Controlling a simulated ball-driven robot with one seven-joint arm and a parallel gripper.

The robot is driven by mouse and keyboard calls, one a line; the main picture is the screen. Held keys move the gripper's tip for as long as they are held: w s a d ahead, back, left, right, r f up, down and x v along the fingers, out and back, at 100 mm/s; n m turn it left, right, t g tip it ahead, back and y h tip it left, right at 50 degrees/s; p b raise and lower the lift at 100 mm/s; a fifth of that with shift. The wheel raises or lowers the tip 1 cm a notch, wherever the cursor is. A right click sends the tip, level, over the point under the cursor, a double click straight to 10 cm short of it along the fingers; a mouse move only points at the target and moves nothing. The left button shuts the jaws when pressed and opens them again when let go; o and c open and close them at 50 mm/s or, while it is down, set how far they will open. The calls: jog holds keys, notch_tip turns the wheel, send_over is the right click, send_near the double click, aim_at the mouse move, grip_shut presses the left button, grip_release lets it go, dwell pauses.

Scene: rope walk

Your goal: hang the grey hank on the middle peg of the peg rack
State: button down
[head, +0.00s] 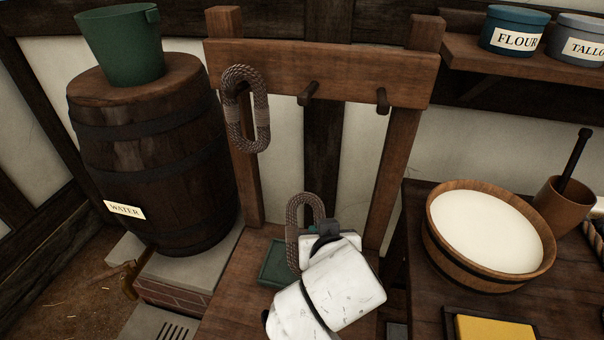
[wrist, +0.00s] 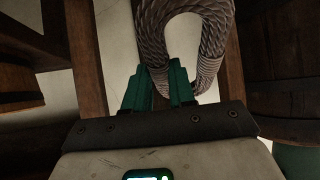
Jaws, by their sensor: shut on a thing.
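The peg rack (head: 350,72) is a wooden frame with a crossboard and short pegs. A grey-brown rope hank (head: 262,110) hangs on its left peg. The middle peg (head: 308,93) and the right peg (head: 382,100) are bare. My gripper (head: 318,234) is shut on another grey-brown hank (head: 293,212), held upright below the crossboard and the middle peg. In the wrist view the held hank (wrist: 212,30) loops up and away from my green fingertips (wrist: 166,84). Its lower part is partly hidden behind my gripper in the head view.
A green tray (head: 272,268) lies on the rack's wooden base beside my arm. A water barrel (head: 150,165) with a green bucket (head: 118,45) stands left. A table at right holds a wooden tub (head: 440,240) and a mortar (head: 560,200). A shelf (head: 470,55) juts out upper right.

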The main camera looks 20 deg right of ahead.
jog(key=s+a+r+m+t+h, duration=0.1)
jog(key=s+a+r+t+h, duration=0.15)
jog(key=r, duration=0.45)
jog(key=s+a+r+m+t+h, duration=0.1)
jog(key=a+r+t+h, duration=0.15)
jog(key=r, duration=0.55)
jog(key=s+a+r+m+t+h, duration=0.1)
jog(key=s+r+h, duration=0.15)
jog(key=r, duration=0.45)
jog(key=w+d+f, duration=0.2)
jog(key=w+d, duration=0.5)
jog(key=w, duration=0.3)
jog(key=shift+h, duration=0.45)
jog(key=shift+b, duration=0.3)
jog(key=c, duration=0.9)
grip_release()
jog(key=shift+o, duration=0.2)
jog(key=shift+f, duration=0.1)
